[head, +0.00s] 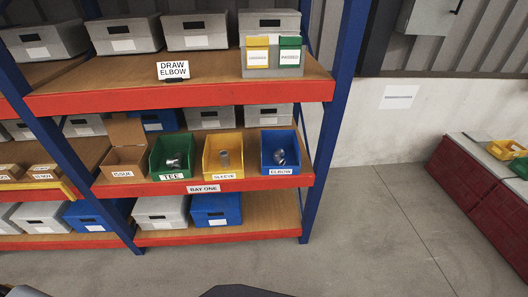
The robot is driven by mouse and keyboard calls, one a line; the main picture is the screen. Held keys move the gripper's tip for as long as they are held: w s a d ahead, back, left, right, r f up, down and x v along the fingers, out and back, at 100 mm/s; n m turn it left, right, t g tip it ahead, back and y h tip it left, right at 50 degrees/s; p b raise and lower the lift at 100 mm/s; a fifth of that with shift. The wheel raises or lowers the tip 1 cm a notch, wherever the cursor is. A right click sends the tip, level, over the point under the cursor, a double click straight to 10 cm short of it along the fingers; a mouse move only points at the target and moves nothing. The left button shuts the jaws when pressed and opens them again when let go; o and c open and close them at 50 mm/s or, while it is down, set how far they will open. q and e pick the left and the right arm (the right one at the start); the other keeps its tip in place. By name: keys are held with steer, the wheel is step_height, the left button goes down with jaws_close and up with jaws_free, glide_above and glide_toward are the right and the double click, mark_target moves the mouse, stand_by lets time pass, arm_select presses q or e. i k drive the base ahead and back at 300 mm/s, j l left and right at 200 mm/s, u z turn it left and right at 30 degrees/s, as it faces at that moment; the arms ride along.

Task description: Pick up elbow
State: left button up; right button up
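A grey metal elbow (279,157) lies in the blue bin labelled ELBOW (281,169), on the middle shelf at its right end. The bin's front wall and sides partly enclose the elbow, and its exact pose is too small to tell. A sign reading DRAW ELBOW (173,70) stands on the shelf above. Neither of my grippers shows in the head view.
Left of the blue bin stand a yellow SLEEVE bin (223,171), a green TEE bin (168,172) and a cardboard ISSUE box (124,163). The orange upper shelf edge (200,97) overhangs them. A blue rack post (338,90) stands right. The floor (370,235) ahead is clear.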

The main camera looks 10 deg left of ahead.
mark_target(278, 160)
steer(key=i+l+u, duration=0.55)
steer(key=l+u, duration=0.3)
steer(key=i+l+u, duration=0.1)
steer(key=l, duration=0.2)
steer(key=i+l+u, duration=0.1)
steer(key=l, duration=0.25)
steer(key=i+l+u, duration=0.1)
steer(key=l, duration=0.25)
